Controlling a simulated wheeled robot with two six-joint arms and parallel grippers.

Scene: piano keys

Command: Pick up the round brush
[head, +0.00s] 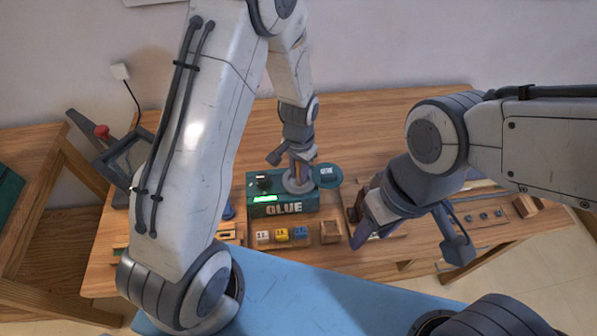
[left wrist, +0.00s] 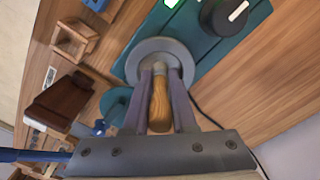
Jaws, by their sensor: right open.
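The round brush shows as a wooden handle (left wrist: 160,105) in the left wrist view. It stands up from the grey round opening (left wrist: 157,58) of the teal glue box. In the head view the green box marked GLUE (head: 284,208) is at the middle of the bench. My left gripper (head: 297,168) is over the opening, its two fingers (left wrist: 163,80) close on both sides of the handle. The brush's bristles are hidden in the opening. My right gripper (head: 366,222) is open, to the right of the box, its fingers pointing down toward the bench.
A round teal lid (head: 327,176) is right of the opening. A dark clamp-like frame (head: 125,165) is at the left. The back of the wooden bench (head: 380,112) is clear.

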